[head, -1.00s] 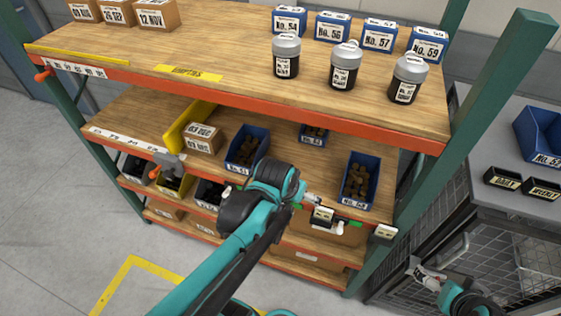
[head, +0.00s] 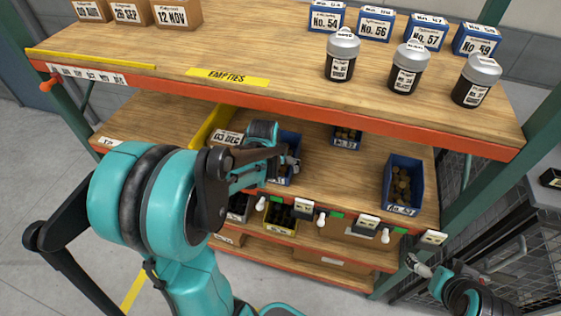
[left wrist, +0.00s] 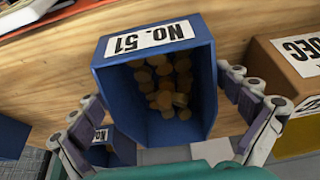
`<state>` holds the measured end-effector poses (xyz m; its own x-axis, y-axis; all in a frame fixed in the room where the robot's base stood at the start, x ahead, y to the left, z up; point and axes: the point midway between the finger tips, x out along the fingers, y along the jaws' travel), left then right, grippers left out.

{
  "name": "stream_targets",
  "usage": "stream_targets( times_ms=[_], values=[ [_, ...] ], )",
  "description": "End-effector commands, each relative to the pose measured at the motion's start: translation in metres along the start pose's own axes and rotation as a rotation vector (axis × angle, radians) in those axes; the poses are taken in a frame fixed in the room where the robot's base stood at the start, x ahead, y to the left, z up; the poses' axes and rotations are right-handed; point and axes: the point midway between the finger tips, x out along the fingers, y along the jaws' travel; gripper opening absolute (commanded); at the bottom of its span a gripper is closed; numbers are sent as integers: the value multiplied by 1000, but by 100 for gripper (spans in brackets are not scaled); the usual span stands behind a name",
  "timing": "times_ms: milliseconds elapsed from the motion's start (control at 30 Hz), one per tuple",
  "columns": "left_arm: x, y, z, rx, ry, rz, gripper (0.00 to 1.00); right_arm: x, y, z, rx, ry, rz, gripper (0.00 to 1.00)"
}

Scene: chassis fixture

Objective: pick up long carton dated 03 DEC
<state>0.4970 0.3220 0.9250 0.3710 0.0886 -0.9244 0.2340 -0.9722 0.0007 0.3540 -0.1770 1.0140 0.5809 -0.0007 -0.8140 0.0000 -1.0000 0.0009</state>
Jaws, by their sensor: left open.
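The carton marked 03 DEC (head: 228,138) is on the middle shelf beside the yellow divider, partly hidden by my left arm. In the left wrist view the brown carton (left wrist: 284,68) is cut off at the right edge, with "DEC" showing on its label. My left gripper (head: 290,165) is open, over the front of blue bin No. 51. In the left wrist view the left gripper (left wrist: 165,95) has its fingers spread on either side of that bin, and the carton lies outside the right finger. My right gripper (head: 416,264) is low at the right, away from the shelf goods; its jaws are unclear.
Blue bin No. 51 (left wrist: 207,85) holds round brownish pieces and stands beside the carton. The yellow divider (head: 212,124) is on the carton's other side. The upper shelf's orange edge (head: 300,108) overhangs.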

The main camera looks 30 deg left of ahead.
Motion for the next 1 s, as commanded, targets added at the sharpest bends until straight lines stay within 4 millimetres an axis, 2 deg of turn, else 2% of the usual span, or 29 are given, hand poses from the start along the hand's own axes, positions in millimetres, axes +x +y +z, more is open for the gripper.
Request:
stream_targets(
  times_ms=[200, 467, 567, 800, 867, 1000],
  values=[
    [7, 0, -15, 1, 0, 0, 100, 3, 0, 2, 0, 0, 0, 100],
    [23, 0, -53, 1, 0, 0, 100, 11, 0, 8, 0, 0, 0, 100],
    [33, 0, -50, 1, 0, 0, 100, 17, 0, 12, 0, 0, 0, 100],
    [32, 0, -51, 1, 0, 0, 100, 16, 0, 12, 0, 0, 0, 100],
    [32, 0, -51, 1, 0, 0, 87, 16, 0, 12, 0, 0, 0, 100],
    [32, 0, -51, 1, 0, 0, 50, 16, 0, 12, 0, 0, 0, 100]
  ],
)
